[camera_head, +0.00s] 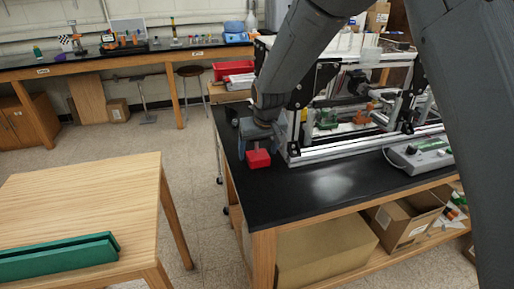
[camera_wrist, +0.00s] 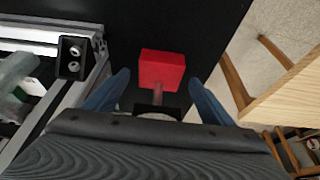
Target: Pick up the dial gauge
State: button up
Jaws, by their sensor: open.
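A red block (camera_head: 257,158) with a short stem stands near the left end of the black bench top; it looks like the base of the dial gauge. In the wrist view the red block (camera_wrist: 162,70) lies just beyond my fingertips. Its pinkish stem and a dark part run back between the fingers, and the rest is hidden by my gripper's body. My gripper (camera_wrist: 158,82) is open, one blue finger on each side of the stem, with a gap visible on both sides. In the head view my gripper (camera_head: 259,137) points down right over the red block.
An aluminium extrusion frame (camera_head: 335,151) stands close to the right of my gripper, and its corner bracket (camera_wrist: 72,57) is near the left finger. A grey-green device (camera_head: 420,153) lies further right. A wooden table (camera_head: 90,195) stands left, across a floor gap.

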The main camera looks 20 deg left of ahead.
jog(key=shift+w+a+f, duration=0.1)
jog(key=shift+w+f, duration=0.1)
jog(key=shift+f, duration=0.35)
jog(key=c, duration=1.6)
jog(key=shift+r, duration=0.1)
jog(key=shift+c, duration=0.9)
jog(key=shift+r, duration=0.1)
